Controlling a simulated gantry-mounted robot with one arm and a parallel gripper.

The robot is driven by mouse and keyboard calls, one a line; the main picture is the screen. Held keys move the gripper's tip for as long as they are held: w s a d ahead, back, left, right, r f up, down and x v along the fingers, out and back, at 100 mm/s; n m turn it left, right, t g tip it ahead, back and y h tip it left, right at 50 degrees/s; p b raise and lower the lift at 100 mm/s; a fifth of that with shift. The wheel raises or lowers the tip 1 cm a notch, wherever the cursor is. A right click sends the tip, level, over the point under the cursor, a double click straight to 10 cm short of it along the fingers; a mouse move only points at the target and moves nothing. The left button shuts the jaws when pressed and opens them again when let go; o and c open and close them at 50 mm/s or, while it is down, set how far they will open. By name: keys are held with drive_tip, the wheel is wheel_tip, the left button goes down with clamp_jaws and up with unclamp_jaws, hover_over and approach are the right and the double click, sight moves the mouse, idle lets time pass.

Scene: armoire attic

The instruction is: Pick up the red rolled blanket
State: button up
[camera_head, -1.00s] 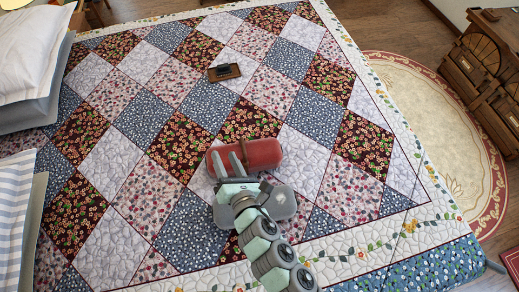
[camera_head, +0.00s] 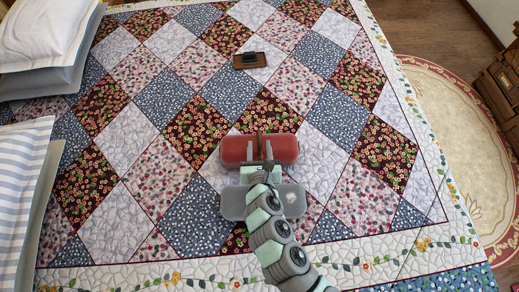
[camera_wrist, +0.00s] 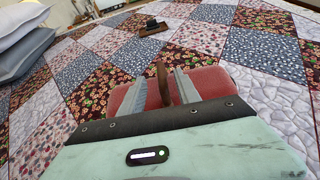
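The red rolled blanket (camera_head: 285,149) lies crosswise on the patchwork quilt. A brown strap stands up around its middle. It also shows in the wrist view (camera_wrist: 212,82), partly hidden by my gripper. My gripper (camera_head: 259,148) reaches over the blanket from the near side. In the wrist view its two fingers (camera_wrist: 160,86) are apart, one on each side of the strap, with gaps between strap and fingers. Whether the fingers touch the blanket cannot be told.
A grey rounded block (camera_head: 232,204) is under my arm, just nearer than the blanket. A dark brown wooden item (camera_head: 250,60) lies farther back on the quilt (camera_head: 160,180). Pillows (camera_head: 45,35) are at the left.

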sight(260, 143)
drive_tip(key=p+x, duration=0.1)
drive_tip(key=x, duration=0.3)
drive_tip(key=shift+w+d+f, duration=0.1)
drive_tip(key=shift+w+f, duration=0.05)
drive_tip(key=shift+f, duration=0.05)
drive_tip(key=shift+w+f, duration=0.2)
drive_tip(key=shift+c, duration=0.6)
clamp_jaws()
idle(0.6)
